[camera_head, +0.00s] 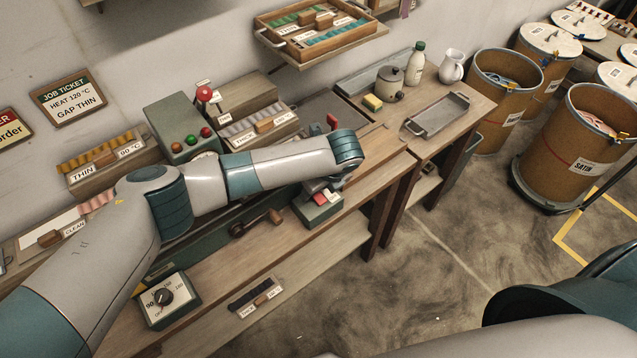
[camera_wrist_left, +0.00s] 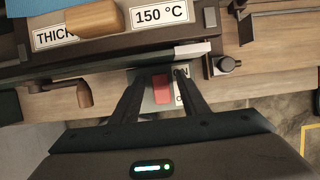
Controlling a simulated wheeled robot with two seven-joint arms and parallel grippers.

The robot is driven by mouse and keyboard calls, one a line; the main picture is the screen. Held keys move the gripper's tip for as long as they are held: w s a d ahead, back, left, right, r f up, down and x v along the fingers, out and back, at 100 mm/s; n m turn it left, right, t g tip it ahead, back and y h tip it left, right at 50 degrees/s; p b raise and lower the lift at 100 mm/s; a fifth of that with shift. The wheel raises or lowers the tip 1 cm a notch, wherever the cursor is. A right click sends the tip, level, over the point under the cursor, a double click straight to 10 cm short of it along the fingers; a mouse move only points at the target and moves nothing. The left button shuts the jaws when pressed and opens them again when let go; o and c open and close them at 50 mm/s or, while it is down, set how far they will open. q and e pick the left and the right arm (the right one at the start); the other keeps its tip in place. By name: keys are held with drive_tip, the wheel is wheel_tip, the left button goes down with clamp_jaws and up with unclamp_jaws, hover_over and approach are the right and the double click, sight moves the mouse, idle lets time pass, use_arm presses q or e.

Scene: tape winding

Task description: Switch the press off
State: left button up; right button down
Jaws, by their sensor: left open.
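A small grey-green switch box (camera_head: 318,208) with a red rocker and a white label stands on the bench's front right part, just below my left forearm. In the left wrist view, the red rocker (camera_wrist_left: 161,89) lies between my left gripper's fingers, with the white label to its right, partly covered by a finger. My left gripper (camera_wrist_left: 160,75) is open, with nothing held between its fingers. I cannot tell whether the fingers touch the box. In the head view this gripper is mostly hidden behind my arm. My right gripper is out of view.
A box with green and red buttons (camera_head: 190,142) stands at the back left, and a dial box (camera_head: 166,299) at the front left. A wooden-handled tool (camera_head: 258,222) lies left of the switch box. A metal tray (camera_head: 436,114) is at the right. Drums (camera_head: 575,135) stand beyond.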

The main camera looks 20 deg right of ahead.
use_arm(q)
drive_tip(key=shift+r, duration=0.1)
drive_tip(key=b+v, duration=0.5)
drive_tip(key=v, duration=1.2)
drive_tip(key=shift+s+d, duration=0.1)
